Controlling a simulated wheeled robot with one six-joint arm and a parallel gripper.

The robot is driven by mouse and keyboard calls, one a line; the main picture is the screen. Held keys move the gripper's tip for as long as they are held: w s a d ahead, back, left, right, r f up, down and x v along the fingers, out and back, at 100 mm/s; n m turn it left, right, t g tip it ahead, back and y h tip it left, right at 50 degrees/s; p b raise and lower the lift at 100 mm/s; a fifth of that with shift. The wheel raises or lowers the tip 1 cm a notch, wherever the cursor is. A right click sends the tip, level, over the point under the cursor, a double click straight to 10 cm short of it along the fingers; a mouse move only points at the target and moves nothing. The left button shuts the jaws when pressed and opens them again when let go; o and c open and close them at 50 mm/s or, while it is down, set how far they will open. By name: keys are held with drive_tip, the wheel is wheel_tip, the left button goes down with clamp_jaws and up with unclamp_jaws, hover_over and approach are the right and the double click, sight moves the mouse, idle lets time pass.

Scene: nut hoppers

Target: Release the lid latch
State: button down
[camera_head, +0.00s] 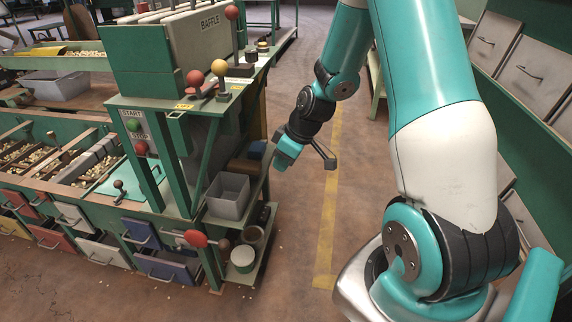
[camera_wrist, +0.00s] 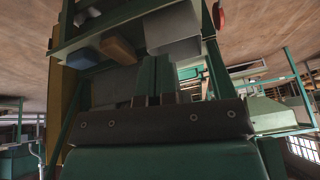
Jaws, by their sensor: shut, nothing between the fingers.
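I cannot single out the lid latch for certain. The green hopper machine has a shelf top (camera_head: 215,97) with a red-ball lever (camera_head: 194,78), a yellow-ball lever (camera_head: 219,68) and a small dark fitting (camera_head: 250,56) near small labels. A taller red-ball lever (camera_head: 232,13) stands beside the grey panel marked BAFFLE (camera_head: 210,24). My gripper (camera_head: 281,165) hangs over the aisle, right of the machine and below its shelf top, apart from it. It is shut and empty. In the wrist view my gripper (camera_wrist: 157,75) points toward the lower shelving, which appears upside down.
A grey bin (camera_head: 228,194) and a pot (camera_head: 243,260) stand on the machine's lower shelves. A red knob (camera_head: 195,238) sticks out low at its front. Coloured drawers (camera_head: 167,266) line the left. The aisle floor (camera_head: 300,225) is clear; drawer cabinets (camera_head: 520,70) stand right.

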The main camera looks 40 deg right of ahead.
drive_tip(key=s+a+r+g, duration=0.2)
drive_tip(key=s+a+r, duration=0.7)
drive_tip(key=s+a, duration=0.2)
drive_tip(key=s+a+r+n+g+y, duration=0.1)
drive_tip(key=s+a+r, duration=0.8)
drive_tip(key=a, duration=0.3)
drive_tip(key=shift+s+g, duration=0.4)
drive_tip(key=shift+s, duration=0.5)
drive_tip(key=shift+a+r, duration=0.1)
drive_tip(key=shift+a, duration=0.1)
